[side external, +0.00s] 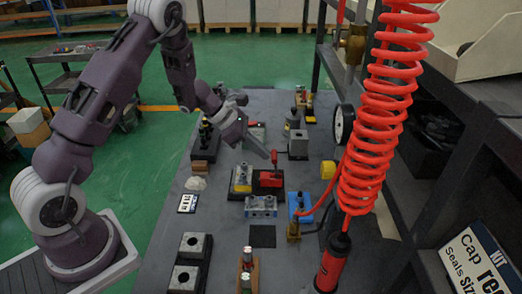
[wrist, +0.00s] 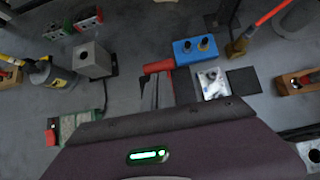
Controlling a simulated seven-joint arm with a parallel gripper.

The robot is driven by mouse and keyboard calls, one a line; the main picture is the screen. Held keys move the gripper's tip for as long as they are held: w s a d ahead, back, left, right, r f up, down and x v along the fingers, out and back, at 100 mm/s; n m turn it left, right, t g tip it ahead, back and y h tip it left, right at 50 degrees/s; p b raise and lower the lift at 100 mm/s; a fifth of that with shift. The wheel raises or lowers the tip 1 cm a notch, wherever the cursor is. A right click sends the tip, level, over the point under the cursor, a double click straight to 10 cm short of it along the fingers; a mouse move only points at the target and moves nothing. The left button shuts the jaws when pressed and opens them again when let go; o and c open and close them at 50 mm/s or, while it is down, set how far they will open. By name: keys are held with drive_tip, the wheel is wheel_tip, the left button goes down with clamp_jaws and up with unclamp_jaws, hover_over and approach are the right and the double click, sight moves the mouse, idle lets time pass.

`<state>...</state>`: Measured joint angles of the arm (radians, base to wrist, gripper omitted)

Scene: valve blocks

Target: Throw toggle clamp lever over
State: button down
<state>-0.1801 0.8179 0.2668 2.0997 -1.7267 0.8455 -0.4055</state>
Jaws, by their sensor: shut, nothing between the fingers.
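The toggle clamp (side external: 271,181) is red and sits on a dark base in the middle of the bench. Its red lever (side external: 275,158) stands roughly upright in the side view. In the wrist view a red part of the clamp, seemingly the lever (wrist: 158,67), shows just beyond the fingertips. My gripper (side external: 265,154) reaches down from the upper left to beside the lever's top. Its fingers are shut and empty, also in the wrist view (wrist: 157,83). I cannot tell whether they touch the lever. Much of the clamp is hidden in the wrist view.
A yellow-and-grey block (side external: 241,178) stands left of the clamp. A silver valve block (side external: 261,206) and a blue block (side external: 300,205) stand in front. A grey cube block (side external: 298,145) is behind right. A red coiled hose (side external: 375,130) hangs at the right.

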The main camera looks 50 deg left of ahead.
drive_tip(key=shift+w+d+r+g+y, duration=0.2)
drive_tip(key=shift+w+d+g+y, duration=0.1)
drive_tip(key=shift+g+y, duration=0.1)
drive_tip(key=shift+w+d+r+g+y, duration=0.25)
drive_tip(key=shift+w+d+g+y, duration=0.15)
drive_tip(key=shift+w+d, duration=0.1)
drive_tip(key=shift+w+d+r+g+y, duration=0.15)
drive_tip(key=shift+w+d+g+y, duration=0.65)
drive_tip(key=shift+w+d, duration=0.1)
drive_tip(key=shift+w+d+f, duration=0.25)
drive_tip(key=shift+w+d, duration=0.45)
drive_tip(key=shift+w+d+f, duration=0.2)
drive_tip(key=shift+w+d, duration=0.45)
drive_tip(key=shift+w+d+f, duration=0.25)
drive_tip(key=shift+w+d, duration=0.45)
